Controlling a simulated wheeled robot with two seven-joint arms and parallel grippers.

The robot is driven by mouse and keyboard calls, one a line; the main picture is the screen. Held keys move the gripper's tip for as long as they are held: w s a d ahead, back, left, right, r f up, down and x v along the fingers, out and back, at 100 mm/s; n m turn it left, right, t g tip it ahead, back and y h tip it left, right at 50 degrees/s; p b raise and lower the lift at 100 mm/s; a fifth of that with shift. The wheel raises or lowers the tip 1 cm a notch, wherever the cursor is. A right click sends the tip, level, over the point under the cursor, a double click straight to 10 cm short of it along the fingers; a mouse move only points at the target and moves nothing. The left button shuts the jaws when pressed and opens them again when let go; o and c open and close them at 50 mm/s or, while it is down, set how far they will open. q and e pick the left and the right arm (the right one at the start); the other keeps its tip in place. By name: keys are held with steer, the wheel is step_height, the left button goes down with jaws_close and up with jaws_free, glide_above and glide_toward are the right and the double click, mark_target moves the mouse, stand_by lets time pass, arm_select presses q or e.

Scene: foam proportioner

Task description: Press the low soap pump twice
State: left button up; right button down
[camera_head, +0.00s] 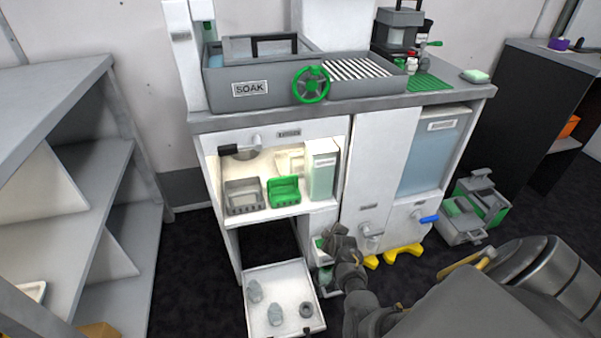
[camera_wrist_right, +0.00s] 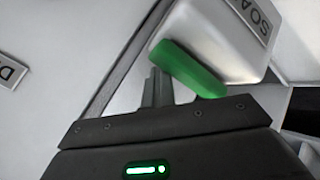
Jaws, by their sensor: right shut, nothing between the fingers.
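The low soap pump is a white box (camera_wrist_right: 215,30) with a partly visible "SOA…" label and a green press bar (camera_wrist_right: 188,68) in the right wrist view. In the head view, its green part (camera_head: 320,243) shows low at the cabinet front, mostly hidden behind my right gripper (camera_head: 332,240). In the right wrist view, my right gripper (camera_wrist_right: 157,84) is shut and empty. Its fingertips are right at the left end of the green bar; I cannot tell whether they touch it. My left gripper is not in view.
A pulled-out white drawer (camera_head: 262,276) with small grey items is left of my right gripper. Yellow feet (camera_head: 403,252) and a tap with a blue handle (camera_head: 428,218) are to the right. A grey and green case (camera_head: 462,231) stands on the dark floor.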

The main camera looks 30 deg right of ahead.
steer(key=s+a+f+g+y, duration=0.5)
steer(key=s+a+f+g, duration=0.2)
steer(key=s+a+f, duration=0.2)
steer(key=s+a, duration=0.2)
steer(key=shift+s+n, duration=0.35)
steer(key=shift+n, duration=0.05)
step_height(320, 180, up, 6)
steer(key=p, duration=0.6)
steer(key=shift+w+d+p, duration=0.2)
steer(key=shift+d+p, duration=0.15)
steer(key=shift+d, duration=0.05)
